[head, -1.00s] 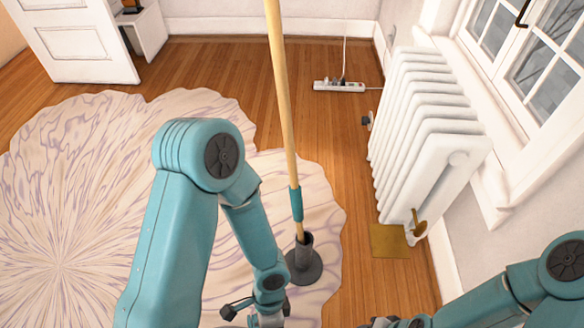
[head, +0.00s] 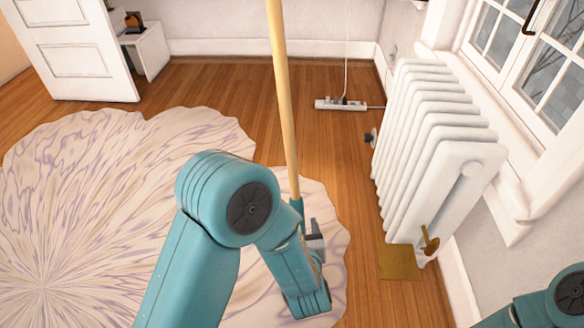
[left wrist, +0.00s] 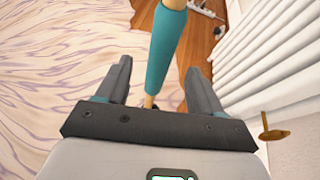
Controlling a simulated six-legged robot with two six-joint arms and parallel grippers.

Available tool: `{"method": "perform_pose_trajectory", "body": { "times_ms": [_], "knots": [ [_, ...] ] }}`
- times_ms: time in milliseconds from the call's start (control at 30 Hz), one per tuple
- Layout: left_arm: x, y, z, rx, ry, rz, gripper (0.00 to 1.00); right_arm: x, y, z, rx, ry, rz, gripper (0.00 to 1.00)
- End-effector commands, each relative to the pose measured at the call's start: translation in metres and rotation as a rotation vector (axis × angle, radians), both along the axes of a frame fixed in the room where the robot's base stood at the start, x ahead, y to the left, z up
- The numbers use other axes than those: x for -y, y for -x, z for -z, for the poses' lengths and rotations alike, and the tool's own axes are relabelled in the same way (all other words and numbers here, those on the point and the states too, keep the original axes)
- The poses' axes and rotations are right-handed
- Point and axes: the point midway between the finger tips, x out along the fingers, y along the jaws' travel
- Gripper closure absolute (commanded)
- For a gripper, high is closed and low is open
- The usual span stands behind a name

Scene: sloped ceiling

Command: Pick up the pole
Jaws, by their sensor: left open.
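The pole (head: 283,100) is a long pale wooden shaft with a teal sleeve low down. It stands nearly upright, and its foot is hidden behind my left arm in the head view. My left gripper (head: 314,240) is at the height of the teal sleeve, beside it in the head view. In the left wrist view the open fingers of my left gripper (left wrist: 158,68) lie on either side of the pole's line, with the teal sleeve (left wrist: 163,50) showing between and beyond them. I cannot tell whether either finger touches it. My right gripper is out of view.
A white radiator (head: 435,150) stands right of the pole under the window, with a brass plate (head: 398,262) at its foot. A pale patterned rug (head: 90,200) covers the floor at left. A power strip (head: 340,104) lies behind. Wood floor (head: 345,150) between is clear.

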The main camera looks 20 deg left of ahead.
Motion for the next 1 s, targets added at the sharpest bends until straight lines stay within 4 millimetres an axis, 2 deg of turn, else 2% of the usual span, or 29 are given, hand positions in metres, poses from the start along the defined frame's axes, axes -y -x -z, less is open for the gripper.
{"method": "perform_pose_trajectory", "body": {
  "times_ms": [100, 367, 600, 900, 933, 1000],
  "knots": [
    [-0.009, -0.019, 0.011, 0.0, 0.0, -0.004, 0.33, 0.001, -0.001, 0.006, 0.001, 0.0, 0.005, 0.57],
    [-0.017, -0.038, 0.02, -0.001, 0.0, -0.003, 0.33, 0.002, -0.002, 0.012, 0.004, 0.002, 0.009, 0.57],
    [-0.028, -0.069, 0.036, -0.001, 0.001, -0.003, 0.33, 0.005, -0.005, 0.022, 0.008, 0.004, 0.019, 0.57],
    [-0.03, -0.075, 0.037, -0.002, 0.0, 0.0, 0.33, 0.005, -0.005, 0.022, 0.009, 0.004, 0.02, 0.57],
    [-0.03, -0.075, 0.037, -0.002, 0.0, 0.0, 0.4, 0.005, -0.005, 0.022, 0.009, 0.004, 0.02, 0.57],
    [-0.03, -0.075, 0.037, -0.002, 0.001, -0.001, 0.63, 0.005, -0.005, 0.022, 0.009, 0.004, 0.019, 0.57]
  ]
}}
